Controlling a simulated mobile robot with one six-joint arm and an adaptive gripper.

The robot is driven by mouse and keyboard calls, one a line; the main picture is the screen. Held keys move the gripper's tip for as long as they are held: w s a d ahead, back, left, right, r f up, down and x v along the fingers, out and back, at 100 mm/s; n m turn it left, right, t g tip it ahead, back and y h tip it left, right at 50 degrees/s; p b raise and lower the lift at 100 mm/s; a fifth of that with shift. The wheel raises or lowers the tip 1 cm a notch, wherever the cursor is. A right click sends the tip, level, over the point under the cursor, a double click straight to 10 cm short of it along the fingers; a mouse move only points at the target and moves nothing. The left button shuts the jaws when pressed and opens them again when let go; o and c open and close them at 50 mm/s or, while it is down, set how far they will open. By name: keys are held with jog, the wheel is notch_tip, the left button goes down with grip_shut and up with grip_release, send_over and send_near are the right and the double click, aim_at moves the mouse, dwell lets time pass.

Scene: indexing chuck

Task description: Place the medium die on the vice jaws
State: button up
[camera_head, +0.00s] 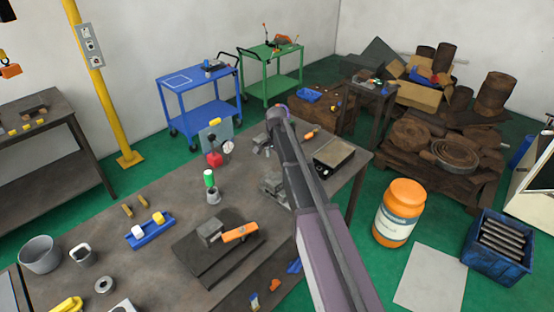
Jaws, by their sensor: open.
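My arm reaches from the bottom right over the workbench (110,215). My gripper (262,150) is at its far end, partly hidden by the arm; it is open, and I see nothing held in it. A grey metal fixture (272,186), perhaps the vice, stands nearer on the bench, partly covered by the arm. A dark plate (190,258) at the front carries a grey block (209,232) and an orange piece (240,233). A blue holder (150,233) left of it carries small pale pieces. I cannot tell which piece is the medium die.
A grey cup (40,254), a ring (105,285) and a green-topped bottle (209,178) stand on the bench. A dark open box (334,154) lies right of the arm. An orange drum (399,213) and a blue crate (497,246) stand on the floor. The bench's left middle has free room.

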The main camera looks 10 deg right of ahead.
jog(key=shift+r+p, duration=0.55)
jog(key=shift+r, duration=0.25)
jog(key=s+n, duration=1)
jog(key=s, duration=1.9)
jog(key=shift+s+d+n, duration=0.15)
jog(key=shift+n, duration=0.25)
jog(key=shift+d, duration=0.1)
jog(key=shift+d, duration=0.25)
notch_tip(320, 180, down, 6)
jog(key=b, duration=0.6)
jog(key=shift+f, duration=0.2)
